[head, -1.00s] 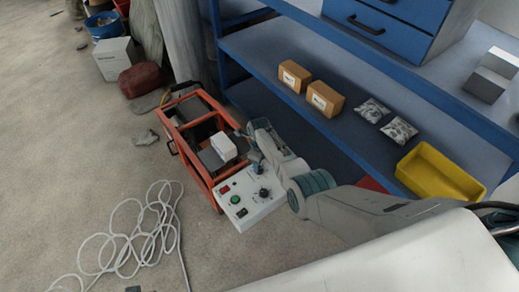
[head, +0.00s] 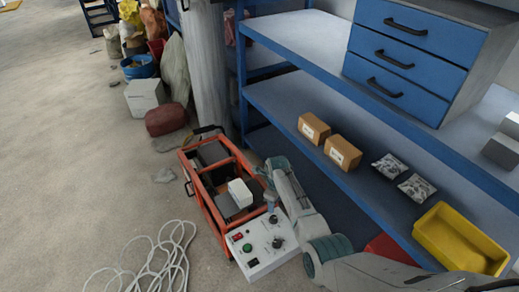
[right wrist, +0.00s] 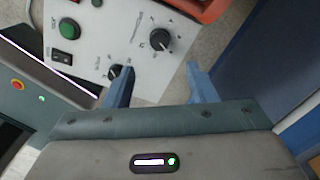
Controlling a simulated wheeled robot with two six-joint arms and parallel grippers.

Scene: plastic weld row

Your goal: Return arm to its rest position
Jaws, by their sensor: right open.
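My right arm (head: 308,222) comes in from the lower right and reaches over the right side of a white control panel (head: 262,246). In the right wrist view, my right gripper (right wrist: 158,70) is open, with two separate blue fingers and nothing between them. The panel (right wrist: 105,30), with a green button and black knobs, lies beyond the fingers. The left finger overlaps a lower knob (right wrist: 116,72) in the picture; I cannot tell whether they touch. My left gripper is not in view.
An orange-framed cart (head: 190,178) with a white block (head: 240,193) stands behind the panel. A blue shelf (head: 290,92) with cartons (head: 342,152), bags and a yellow bin (head: 462,240) runs along the right. A white cable (head: 150,262) lies on the floor at left.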

